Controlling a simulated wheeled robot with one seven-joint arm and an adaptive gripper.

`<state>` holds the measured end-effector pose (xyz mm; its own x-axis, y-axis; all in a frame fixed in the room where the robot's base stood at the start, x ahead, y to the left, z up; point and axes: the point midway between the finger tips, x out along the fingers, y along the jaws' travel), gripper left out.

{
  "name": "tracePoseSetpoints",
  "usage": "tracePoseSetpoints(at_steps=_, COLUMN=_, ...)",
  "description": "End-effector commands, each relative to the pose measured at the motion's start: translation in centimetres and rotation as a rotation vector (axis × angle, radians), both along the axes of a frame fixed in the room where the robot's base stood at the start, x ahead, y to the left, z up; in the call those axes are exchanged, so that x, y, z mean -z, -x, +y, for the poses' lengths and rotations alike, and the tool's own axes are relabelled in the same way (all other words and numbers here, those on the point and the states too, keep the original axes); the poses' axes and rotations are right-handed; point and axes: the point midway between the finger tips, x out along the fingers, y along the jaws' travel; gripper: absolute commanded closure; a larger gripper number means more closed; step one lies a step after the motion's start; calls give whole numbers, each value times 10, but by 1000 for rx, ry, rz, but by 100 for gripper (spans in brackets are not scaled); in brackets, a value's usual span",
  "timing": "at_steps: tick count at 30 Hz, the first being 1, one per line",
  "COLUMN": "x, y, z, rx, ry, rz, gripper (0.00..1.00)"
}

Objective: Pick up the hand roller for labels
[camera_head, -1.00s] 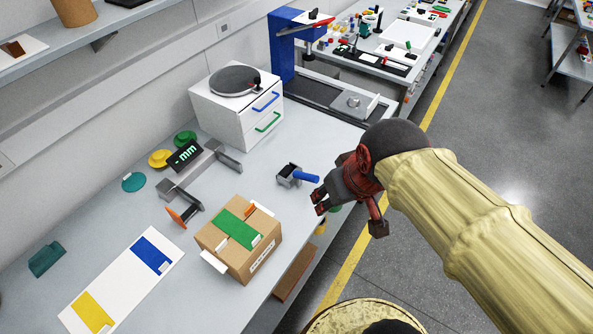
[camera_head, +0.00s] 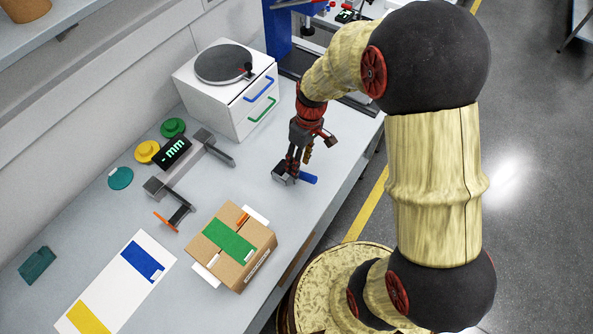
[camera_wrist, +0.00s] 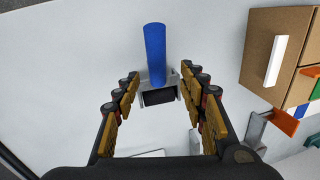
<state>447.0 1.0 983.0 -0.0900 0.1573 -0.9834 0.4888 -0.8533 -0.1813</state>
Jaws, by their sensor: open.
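The hand roller lies on the pale bench top, with a blue handle (camera_head: 308,178) and a grey metal frame (camera_head: 285,174) around a dark roller. In the wrist view its blue handle (camera_wrist: 155,52) points away from me, and the dark roller (camera_wrist: 158,97) is nearest. My gripper (camera_head: 293,166) points down just above the roller's frame. In the wrist view my gripper (camera_wrist: 162,98) is open, with one finger on each side of the roller's frame and a gap on both sides. I cannot tell exactly how high the fingertips are over the bench.
A cardboard box (camera_head: 262,250) with green tape stands in front of the roller. A white drawer unit (camera_head: 205,95) with a dark turntable stands behind. A caliper-like gauge (camera_head: 202,155) lies left. The bench's front edge runs close beside the roller's handle.

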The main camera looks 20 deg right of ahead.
Motion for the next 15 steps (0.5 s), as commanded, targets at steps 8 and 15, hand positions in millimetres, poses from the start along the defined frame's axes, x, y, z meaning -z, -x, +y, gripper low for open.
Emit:
tracePoseSetpoints(at_steps=8, x=26, y=4, z=0, rx=1, ry=0, rz=2, gripper=58)
tracePoseSetpoints(at_steps=15, x=56, y=7, z=3, rx=1, ry=0, rz=0, gripper=58)
